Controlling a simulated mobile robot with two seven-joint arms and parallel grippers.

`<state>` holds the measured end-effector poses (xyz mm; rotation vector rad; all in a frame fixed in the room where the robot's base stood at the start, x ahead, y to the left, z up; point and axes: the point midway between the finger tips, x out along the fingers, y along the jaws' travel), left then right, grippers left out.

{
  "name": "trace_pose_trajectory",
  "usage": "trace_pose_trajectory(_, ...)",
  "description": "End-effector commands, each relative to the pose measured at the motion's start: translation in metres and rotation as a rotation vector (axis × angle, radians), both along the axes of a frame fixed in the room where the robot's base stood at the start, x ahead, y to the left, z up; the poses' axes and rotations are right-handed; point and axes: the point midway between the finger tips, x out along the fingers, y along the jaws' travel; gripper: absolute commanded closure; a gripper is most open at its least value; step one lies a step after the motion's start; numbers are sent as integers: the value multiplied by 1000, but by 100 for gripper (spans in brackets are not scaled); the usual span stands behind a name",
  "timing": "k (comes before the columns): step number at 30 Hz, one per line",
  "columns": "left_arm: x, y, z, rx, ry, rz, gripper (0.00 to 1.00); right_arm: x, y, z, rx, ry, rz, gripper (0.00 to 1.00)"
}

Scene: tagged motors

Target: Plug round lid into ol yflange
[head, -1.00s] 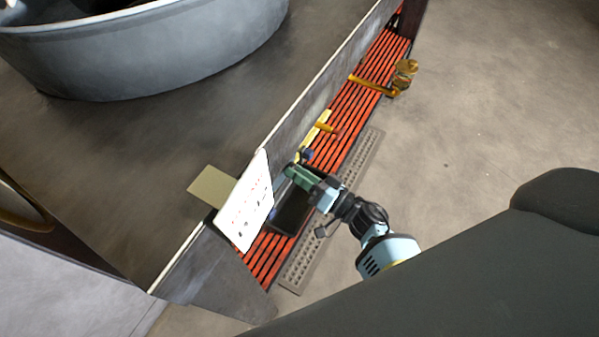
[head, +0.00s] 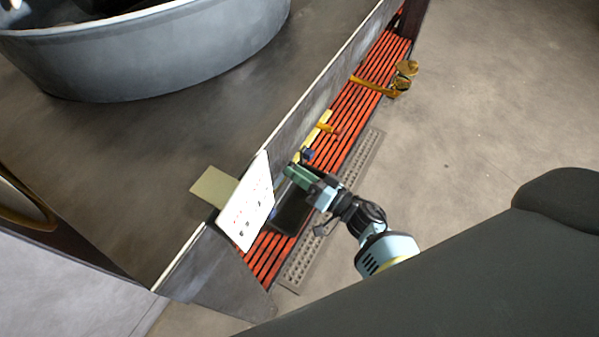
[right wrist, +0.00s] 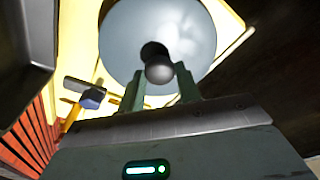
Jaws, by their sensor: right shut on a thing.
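The round lid (right wrist: 185,25) is a pale grey-blue disc with a dark knob, close up in the right wrist view. My right gripper (right wrist: 160,84) is shut on the lid's knob, one finger on each side. In the head view my right gripper (head: 291,172) is low beside the table's side, near a white card. The lid cannot be made out in the head view. I cannot identify the flange in either view. A bright yellow surface (right wrist: 88,40) lies behind the lid. My left gripper is not in view.
A dark table (head: 130,170) carries a big grey tub (head: 150,50). A white card (head: 247,205) and a beige plate (head: 214,187) are at its edge. A red slatted shelf (head: 350,110) below holds yellow and brass tools. The floor at right is clear.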

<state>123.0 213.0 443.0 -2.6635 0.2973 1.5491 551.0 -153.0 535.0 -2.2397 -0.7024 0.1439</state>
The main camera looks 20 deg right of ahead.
Motion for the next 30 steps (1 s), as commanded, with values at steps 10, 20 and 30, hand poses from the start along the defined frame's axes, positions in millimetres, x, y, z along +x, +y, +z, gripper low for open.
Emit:
trace_pose_trajectory(10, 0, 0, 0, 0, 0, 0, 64, 3, 2, 1, 1, -2, 1, 51)
trace_pose_trajectory(20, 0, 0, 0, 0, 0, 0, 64, 2, 2, -1, -1, 3, 0, 41)
trace_pose_trajectory(30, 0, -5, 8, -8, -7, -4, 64, -28, -17, -4, -2, 2, 1, 41)
